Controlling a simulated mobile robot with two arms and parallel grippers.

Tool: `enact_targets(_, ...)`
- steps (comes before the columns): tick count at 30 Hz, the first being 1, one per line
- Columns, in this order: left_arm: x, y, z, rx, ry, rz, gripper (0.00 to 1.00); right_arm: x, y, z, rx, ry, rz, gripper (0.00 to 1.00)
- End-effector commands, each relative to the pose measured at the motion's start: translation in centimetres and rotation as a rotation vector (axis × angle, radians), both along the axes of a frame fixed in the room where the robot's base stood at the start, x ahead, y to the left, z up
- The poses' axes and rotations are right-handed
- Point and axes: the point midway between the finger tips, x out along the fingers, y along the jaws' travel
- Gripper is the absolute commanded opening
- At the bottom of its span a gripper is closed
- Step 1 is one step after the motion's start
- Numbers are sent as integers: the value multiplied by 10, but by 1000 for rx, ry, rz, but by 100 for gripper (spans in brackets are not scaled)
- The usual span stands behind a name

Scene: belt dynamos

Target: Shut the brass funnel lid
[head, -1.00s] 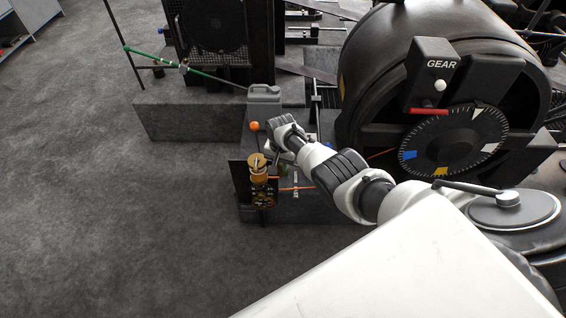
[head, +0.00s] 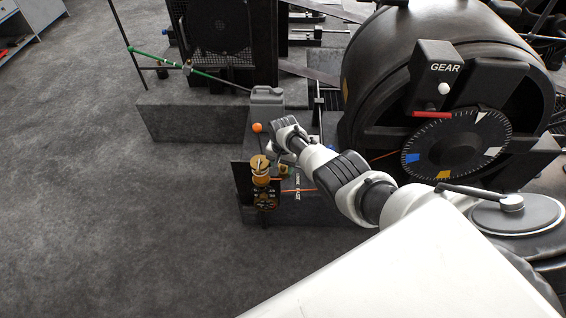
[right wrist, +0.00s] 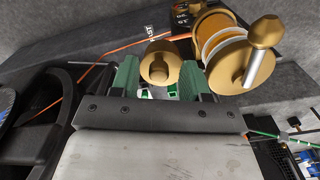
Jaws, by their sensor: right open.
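The brass funnel piece (head: 260,165) stands on top of a dark post at the near end of a low grey block. In the right wrist view it appears as a brass, spool-like body with a pale ring (right wrist: 213,42), a brass disc (right wrist: 228,70) and a knob on a silver stem (right wrist: 262,32). I cannot tell how far its lid is open. My right gripper (right wrist: 159,68) is open, with green-padded fingers. A separate round brass piece (right wrist: 160,62) shows between the fingertips; contact is unclear. In the head view the right gripper (head: 282,164) is just right of the funnel. My left gripper is out of view.
An orange ball knob (head: 257,128) and a grey can (head: 266,96) are behind the funnel. A large dark drum with a dial (head: 455,143) and GEAR lever (head: 443,88) stands to the right. An orange cord (right wrist: 132,40) runs close by. Floor at left is clear.

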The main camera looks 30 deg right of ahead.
Motion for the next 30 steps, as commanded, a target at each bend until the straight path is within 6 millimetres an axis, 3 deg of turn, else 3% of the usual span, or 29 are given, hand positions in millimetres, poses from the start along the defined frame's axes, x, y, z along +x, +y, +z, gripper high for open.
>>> enact_targets(5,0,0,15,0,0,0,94,0,0,20,0,-1,0,46)
enact_targets(11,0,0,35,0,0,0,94,0,0,60,-2,-3,1,46)
enact_targets(18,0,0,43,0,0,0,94,1,0,96,-1,-2,-1,46)
enact_targets(30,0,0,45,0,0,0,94,0,0,108,-1,-1,-1,46)
